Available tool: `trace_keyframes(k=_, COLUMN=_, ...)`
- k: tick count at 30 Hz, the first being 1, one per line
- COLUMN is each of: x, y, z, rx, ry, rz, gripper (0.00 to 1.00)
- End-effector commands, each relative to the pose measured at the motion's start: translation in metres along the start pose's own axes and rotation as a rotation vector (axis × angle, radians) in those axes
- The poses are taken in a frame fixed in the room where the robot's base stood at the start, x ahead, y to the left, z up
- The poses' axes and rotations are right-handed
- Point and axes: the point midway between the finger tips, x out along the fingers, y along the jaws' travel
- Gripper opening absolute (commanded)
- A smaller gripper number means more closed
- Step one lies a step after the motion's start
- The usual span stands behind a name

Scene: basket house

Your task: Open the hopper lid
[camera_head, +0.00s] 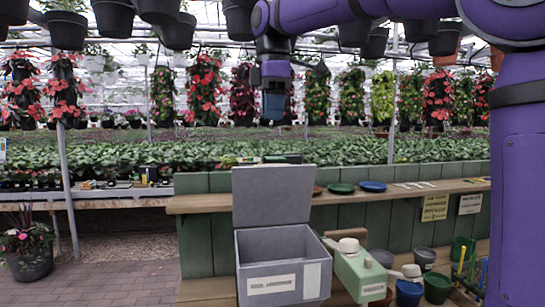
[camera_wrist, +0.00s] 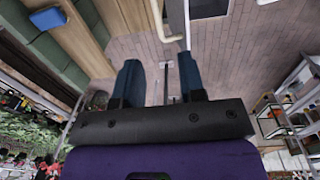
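The hopper appears to be the grey box (camera_head: 313,279) at the lower middle of the head view, with a pale label on its front. Its flat grey lid (camera_head: 272,195) stands upright at the back edge, and the box's inside shows, looking empty. My gripper (camera_head: 273,104) hangs above and behind the lid in the head view, apart from it. In the wrist view my gripper (camera_wrist: 161,85) has its two blue fingers spread with nothing held between them. A thin grey panel (camera_wrist: 177,18) and a pale curved bar (camera_wrist: 157,18) show beyond the fingertips; I cannot tell whether the panel is the lid.
A green box (camera_head: 362,275) with a white scoop-like piece on top stands right of the hopper. Several pots (camera_head: 437,288) are farther right. A wooden ledge (camera_head: 420,190) with coloured dishes runs behind. Black pots hang overhead around my arm. Brick floor (camera_head: 120,268) is clear at left.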

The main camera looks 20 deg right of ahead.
Motion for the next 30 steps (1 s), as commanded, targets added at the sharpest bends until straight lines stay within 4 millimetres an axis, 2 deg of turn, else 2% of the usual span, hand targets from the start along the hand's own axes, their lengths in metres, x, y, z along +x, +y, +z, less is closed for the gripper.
trace_keyframes(k=5, x=0.013, y=0.001, z=0.0, rx=-0.002, ry=-0.001, rz=0.01, gripper=0.37)
trace_keyframes(k=15, x=0.072, y=0.001, z=0.0, rx=-0.001, ry=-0.001, rz=0.007, gripper=0.37)
trace_keyframes(k=19, x=0.09, y=0.002, z=0.0, rx=-0.001, ry=-0.001, rz=0.007, gripper=0.37)
trace_keyframes(k=24, x=0.103, y=0.002, z=0.0, rx=-0.001, ry=-0.001, rz=0.008, gripper=0.37)
trace_keyframes(k=30, x=0.106, y=0.002, z=0.0, rx=-0.001, ry=0.0, rz=0.009, gripper=0.37)
